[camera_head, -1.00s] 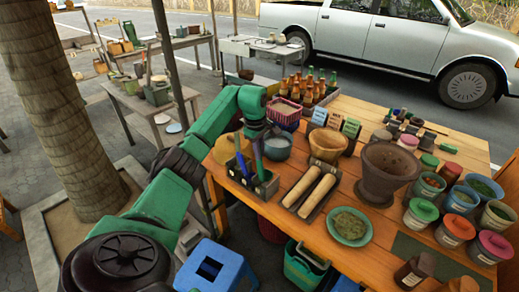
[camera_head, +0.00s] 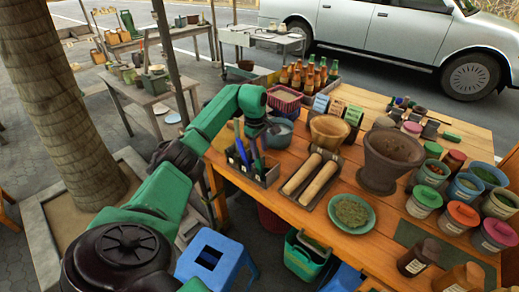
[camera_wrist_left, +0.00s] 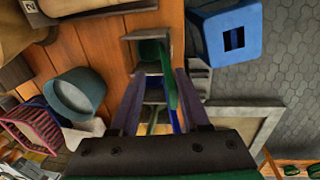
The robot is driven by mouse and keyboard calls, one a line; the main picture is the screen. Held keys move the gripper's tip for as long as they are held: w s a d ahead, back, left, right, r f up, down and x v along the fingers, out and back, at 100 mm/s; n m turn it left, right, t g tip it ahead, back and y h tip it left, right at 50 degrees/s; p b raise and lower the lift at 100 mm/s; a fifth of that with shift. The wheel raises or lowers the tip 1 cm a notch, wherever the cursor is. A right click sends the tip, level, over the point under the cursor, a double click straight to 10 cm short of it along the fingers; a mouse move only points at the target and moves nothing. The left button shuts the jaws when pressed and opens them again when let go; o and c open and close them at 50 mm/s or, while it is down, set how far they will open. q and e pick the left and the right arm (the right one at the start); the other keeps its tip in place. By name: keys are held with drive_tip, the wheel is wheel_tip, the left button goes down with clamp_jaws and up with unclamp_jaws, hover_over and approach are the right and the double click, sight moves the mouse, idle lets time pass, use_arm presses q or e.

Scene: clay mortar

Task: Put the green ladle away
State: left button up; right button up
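A dark open-topped holder (camera_head: 268,177) stands on the near left edge of the wooden table, with blue-handled utensils (camera_head: 240,148) upright in it. My left gripper (camera_head: 262,158) points down just above the holder. In the left wrist view the holder (camera_wrist_left: 133,38) lies beyond my fingers, and the two fingers of the left gripper (camera_wrist_left: 160,78) stand apart. A green piece, apparently the green ladle (camera_wrist_left: 167,72), is between the fingers, nearer the right one, over or in the holder. Its lower end is hidden. My right gripper is out of view.
Right of the holder are a tray with two rolling pins (camera_head: 312,182), a green plate (camera_head: 351,212) and a clay mortar (camera_head: 385,165). A grey pot (camera_head: 278,134) and a red basket (camera_head: 284,99) stand behind my gripper. A blue stool (camera_head: 215,258) is below the table edge.

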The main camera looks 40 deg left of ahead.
use_arm(q)
drive_tip(key=shift+r, duration=0.1)
drive_tip(key=shift+r, duration=0.35)
wheel_tip(320, 180, up, 14)
drive_tip(key=s+b, duration=0.1)
drive_tip(key=s, duration=0.1)
drive_tip(key=shift+f+b, duration=0.25)
drive_tip(key=shift+b, duration=0.15)
drive_tip(key=shift+d, duration=0.1)
